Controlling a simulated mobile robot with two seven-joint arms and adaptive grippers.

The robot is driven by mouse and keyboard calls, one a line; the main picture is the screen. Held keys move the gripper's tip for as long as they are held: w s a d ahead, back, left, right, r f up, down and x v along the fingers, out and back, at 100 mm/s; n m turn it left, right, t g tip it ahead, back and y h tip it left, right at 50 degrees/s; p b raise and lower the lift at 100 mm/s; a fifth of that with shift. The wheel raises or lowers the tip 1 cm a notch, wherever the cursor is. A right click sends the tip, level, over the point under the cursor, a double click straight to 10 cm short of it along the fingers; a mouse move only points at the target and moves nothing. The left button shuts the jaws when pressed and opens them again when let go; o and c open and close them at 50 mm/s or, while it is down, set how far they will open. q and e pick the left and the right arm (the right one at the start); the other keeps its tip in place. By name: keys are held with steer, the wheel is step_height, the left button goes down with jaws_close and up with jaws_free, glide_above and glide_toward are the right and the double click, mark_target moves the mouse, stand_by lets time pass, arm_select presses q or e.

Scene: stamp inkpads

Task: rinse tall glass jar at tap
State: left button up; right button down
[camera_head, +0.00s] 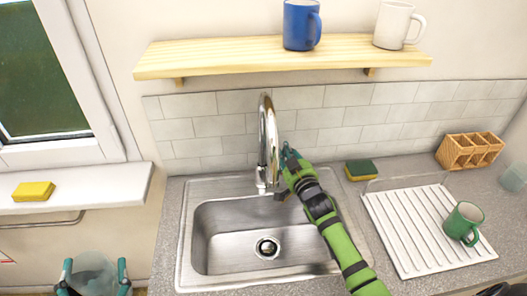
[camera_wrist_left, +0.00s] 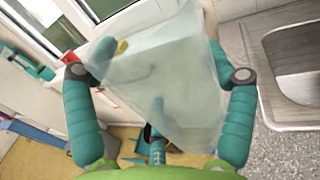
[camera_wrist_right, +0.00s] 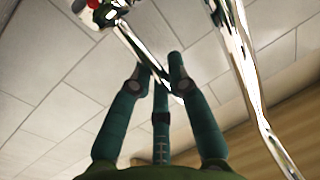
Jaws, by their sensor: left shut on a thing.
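The tall glass jar (camera_head: 92,273) is clear and shows at the bottom left of the head view. My left gripper (camera_head: 95,265) is shut on it, one finger on each side. In the left wrist view the jar (camera_wrist_left: 165,75) looks tilted between the fingers. The chrome tap (camera_head: 266,135) arches over the sink (camera_head: 230,255). My right gripper (camera_head: 288,158) is just right of the tap. In the right wrist view its fingers are close together at a thin chrome bar (camera_wrist_right: 140,50); whether they grip it is unclear. No water stream is visible.
A white drying rack (camera_head: 405,235) with a green mug (camera_head: 463,222) lies right of the sink. A sponge (camera_head: 361,169) and a wooden holder (camera_head: 470,150) stand near the wall. A shelf (camera_head: 230,58) holds two mugs. A yellow sponge (camera_head: 34,190) lies on the windowsill.

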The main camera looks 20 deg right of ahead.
arm_select(q)
steer(key=shift+f+b, duration=1.05)
steer(key=shift+b, duration=0.05)
arm_select(e)
steer(key=shift+s+a+f+t, duration=0.1)
steer(key=shift+s+f+t, duration=0.1)
steer(key=shift+f+t, duration=0.15)
arm_select(q)
steer(key=shift+f+b, duration=0.6)
arm_select(e)
steer(key=shift+s+r+t, duration=0.2)
steer(key=shift+s+t, duration=0.05)
steer(key=shift+t, duration=0.1)
arm_select(q)
steer(key=shift+r, duration=0.1)
arm_select(e)
steer(key=shift+r, duration=0.15)
steer(key=c, duration=1.2)
jaws_free()
steer(key=shift+s, duration=0.1)
steer(key=s, duration=0.4)
steer(key=s+f, duration=0.1)
steer(key=s, duration=0.6)
steer(key=shift+s+a+f, duration=0.25)
steer(key=shift+s+a, duration=0.1)
steer(key=shift+a, duration=0.05)
